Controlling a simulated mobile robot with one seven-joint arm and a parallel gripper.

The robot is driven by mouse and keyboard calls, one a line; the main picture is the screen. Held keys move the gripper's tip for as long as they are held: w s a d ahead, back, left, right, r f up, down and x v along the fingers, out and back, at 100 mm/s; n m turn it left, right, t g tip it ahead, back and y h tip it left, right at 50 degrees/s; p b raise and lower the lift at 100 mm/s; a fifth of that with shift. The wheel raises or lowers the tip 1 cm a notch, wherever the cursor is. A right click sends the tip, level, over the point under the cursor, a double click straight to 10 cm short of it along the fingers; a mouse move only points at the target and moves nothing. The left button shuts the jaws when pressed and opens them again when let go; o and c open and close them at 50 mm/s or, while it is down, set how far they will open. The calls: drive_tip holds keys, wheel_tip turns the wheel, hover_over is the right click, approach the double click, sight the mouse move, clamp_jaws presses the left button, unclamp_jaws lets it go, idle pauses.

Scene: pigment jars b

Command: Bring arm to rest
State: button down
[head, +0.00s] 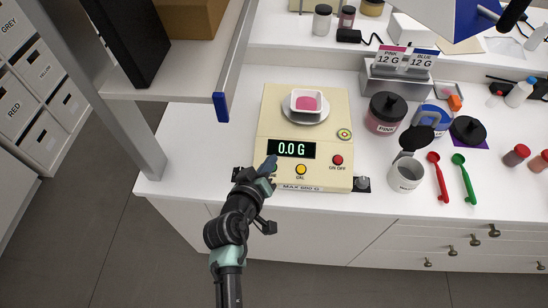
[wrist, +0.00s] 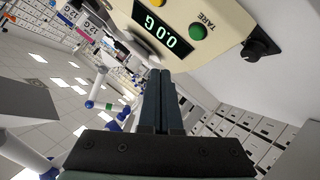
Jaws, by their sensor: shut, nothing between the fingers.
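My gripper (head: 268,168) is shut and empty, at the front of the cream scale (head: 283,108), near the left lower part of its display. Whether it touches the scale I cannot tell. In the wrist view its two fingers (wrist: 160,80) lie together, with the scale (wrist: 195,14) above them. The display (head: 291,149) reads 0.0 G. A white dish (head: 295,96) with pink powder (head: 308,104) sits on the scale's round pan.
To the right are a pink-labelled jar (head: 385,122), an open white jar (head: 406,175), a red spoon (head: 438,176) and a green spoon (head: 464,178). The floor in front of the counter is clear.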

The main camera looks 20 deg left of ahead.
drive_tip(key=w+d+r+m+t+b, duration=0.1)
drive_tip(key=w+d+r+m+t, duration=0.15)
drive_tip(key=r, duration=0.85)
drive_tip(key=w+d+r+m+t, duration=0.1)
drive_tip(key=w+d+r+t, duration=0.15)
drive_tip(key=r, duration=0.85)
drive_tip(key=w+d+r+m+t+b, duration=0.1)
drive_tip(key=d+r+m+t, duration=0.15)
drive_tip(key=r, duration=0.95)
drive_tip(key=s+d+r+t, duration=0.2)
drive_tip(key=s+r, duration=0.3)
drive_tip(key=r, duration=0.3)
drive_tip(key=s+d+r+m+t, duration=0.1)
drive_tip(key=s+d+r+t, duration=0.1)
drive_tip(key=s+r, duration=0.4)
drive_tip(key=s+d+r+m+t, duration=0.1)
drive_tip(key=s+d+r, duration=0.3)
drive_tip(key=r, duration=0.7)
drive_tip(key=shift+s+d+r+t+b, duration=0.15)
drive_tip(key=shift+s+t+b, duration=0.2)
drive_tip(key=shift+s+t, duration=0.4)
drive_tip(key=shift+w, duration=0.15)
